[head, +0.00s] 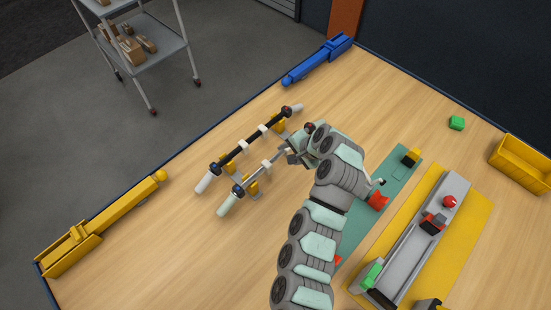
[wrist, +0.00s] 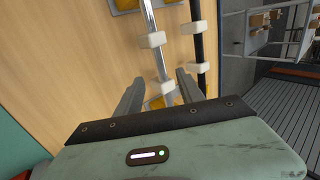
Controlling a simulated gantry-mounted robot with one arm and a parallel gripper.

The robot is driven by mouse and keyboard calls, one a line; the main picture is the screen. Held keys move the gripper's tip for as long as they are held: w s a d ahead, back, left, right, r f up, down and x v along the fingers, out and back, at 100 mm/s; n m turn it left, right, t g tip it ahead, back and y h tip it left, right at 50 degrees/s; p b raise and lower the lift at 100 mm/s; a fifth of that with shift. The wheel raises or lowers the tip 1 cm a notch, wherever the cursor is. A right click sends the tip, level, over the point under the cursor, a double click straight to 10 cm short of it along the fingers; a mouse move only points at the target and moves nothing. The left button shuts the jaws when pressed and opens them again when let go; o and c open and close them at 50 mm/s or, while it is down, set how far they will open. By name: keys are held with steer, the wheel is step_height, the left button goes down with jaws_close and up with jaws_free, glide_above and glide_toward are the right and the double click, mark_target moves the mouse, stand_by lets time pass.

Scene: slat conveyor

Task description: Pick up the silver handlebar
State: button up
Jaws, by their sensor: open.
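The silver handlebar (head: 262,169) lies across a rack on the wooden table, with a pale green grip at its near left end. In the wrist view its bright bar (wrist: 151,20) runs down between my fingers, through white clips. My gripper (head: 285,153) is open over its right part, which my arm partly hides in the head view. In the wrist view the fingers (wrist: 160,77) stand on either side of the bar, with gaps showing. How far the fingers are above the bar is hard to tell.
A black handlebar (head: 254,137) with white grips lies parallel behind the silver one, close to my right finger in the wrist view. Yellow rack supports (head: 251,188) sit beneath. A blue part (head: 318,60) and a yellow one (head: 100,222) lie along the table edge. Wood around the rack is clear.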

mark_target(278, 157)
steer(key=shift+x, duration=4.8)
steer(key=shift+s+a, duration=0.1)
steer(key=shift+s, duration=0.05)
steer(key=shift+c, duration=0.6)
jaws_close()
